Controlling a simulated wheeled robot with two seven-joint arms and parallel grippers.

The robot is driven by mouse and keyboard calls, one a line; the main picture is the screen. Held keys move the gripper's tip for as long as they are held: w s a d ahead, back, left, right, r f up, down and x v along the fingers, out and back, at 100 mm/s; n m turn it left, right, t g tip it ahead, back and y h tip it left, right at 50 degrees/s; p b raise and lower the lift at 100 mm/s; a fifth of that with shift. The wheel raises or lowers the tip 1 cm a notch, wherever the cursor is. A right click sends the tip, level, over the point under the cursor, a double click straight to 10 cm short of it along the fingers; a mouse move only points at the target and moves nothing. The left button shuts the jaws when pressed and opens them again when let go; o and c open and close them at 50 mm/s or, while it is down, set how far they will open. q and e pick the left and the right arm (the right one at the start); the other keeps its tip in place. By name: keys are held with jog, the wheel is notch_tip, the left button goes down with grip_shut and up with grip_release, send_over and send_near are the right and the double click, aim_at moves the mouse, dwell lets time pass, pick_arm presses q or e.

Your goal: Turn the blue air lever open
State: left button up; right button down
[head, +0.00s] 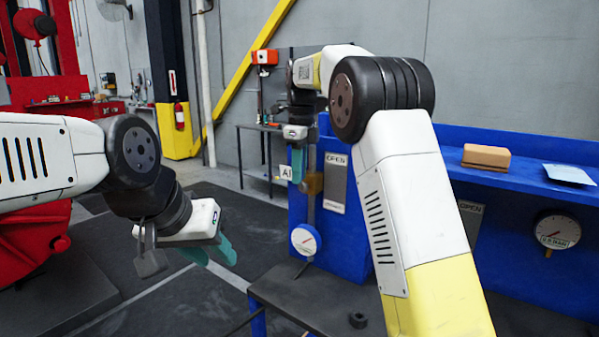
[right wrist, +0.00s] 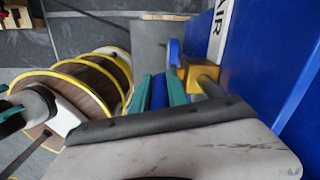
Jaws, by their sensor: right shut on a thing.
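The blue air lever (right wrist: 158,92) shows in the right wrist view between the teal fingers of my right gripper (right wrist: 161,90), which is shut on it. The lever sits beside a yellow brass valve body (right wrist: 200,75) on the blue panel. In the head view my right gripper (head: 297,165) is at the panel's left edge, in front of the brass valve (head: 313,183); the lever itself is hidden there.
A round gauge (head: 304,241) is below the valve. A dark bench top (head: 315,300) with a small black ring (head: 357,320) is in front of the panel. A brown block (head: 486,157) lies on the blue shelf. Open floor is at the left.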

jog(key=shift+a, duration=0.1)
jog(key=c, duration=1.3)
grip_release()
jog(key=shift+w+f, duration=0.1)
notch_tip(320, 180, up, 7)
jog(key=shift+r, duration=0.4)
